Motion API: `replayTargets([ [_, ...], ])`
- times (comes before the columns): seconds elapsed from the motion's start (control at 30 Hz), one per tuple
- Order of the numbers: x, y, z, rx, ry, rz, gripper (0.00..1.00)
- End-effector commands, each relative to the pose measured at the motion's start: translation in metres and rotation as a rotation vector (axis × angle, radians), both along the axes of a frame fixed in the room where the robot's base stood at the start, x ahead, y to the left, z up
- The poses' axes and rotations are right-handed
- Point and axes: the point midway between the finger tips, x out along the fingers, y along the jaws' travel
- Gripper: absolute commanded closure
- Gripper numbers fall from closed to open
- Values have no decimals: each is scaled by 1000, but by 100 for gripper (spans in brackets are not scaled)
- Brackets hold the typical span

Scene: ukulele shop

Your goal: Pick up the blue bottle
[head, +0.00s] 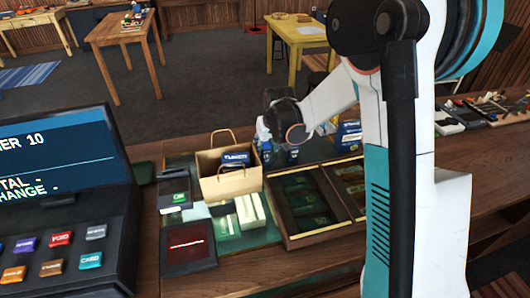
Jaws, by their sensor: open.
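A small blue bottle (266,151) with a pale upper part stands on the counter, just right of the paper bag, partly hidden by my arm's end. My gripper (283,146) is at the end of my white and black arm, pointing down close to the bottle's right side. Its fingers are small and dark here, and I cannot tell whether they touch the bottle. The gripper is open, and I see nothing held in it.
A paper bag (233,183) with a blue box stands left of the bottle. A wooden tray (288,240) with compartments lies in front. A blue box (348,134) is to the right. A cash register (60,200) fills the left.

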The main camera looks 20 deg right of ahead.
Motion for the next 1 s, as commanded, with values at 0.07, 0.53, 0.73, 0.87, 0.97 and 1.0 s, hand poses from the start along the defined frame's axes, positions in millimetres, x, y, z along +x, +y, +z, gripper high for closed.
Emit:
replayTargets([
  [0.07, 5, 1, -13, 0, 0, 0, 57],
  [0.53, 14, 2, -36, 0, 0, 0, 66],
  [0.73, 14, 2, -36, 0, 0, 0, 90],
  [0.87, 14, 2, -36, 0, 0, 0, 91],
  [0.97, 14, 2, -35, 0, 0, 0, 91],
  [1.0, 14, 2, -34, 0, 0, 0, 91],
])
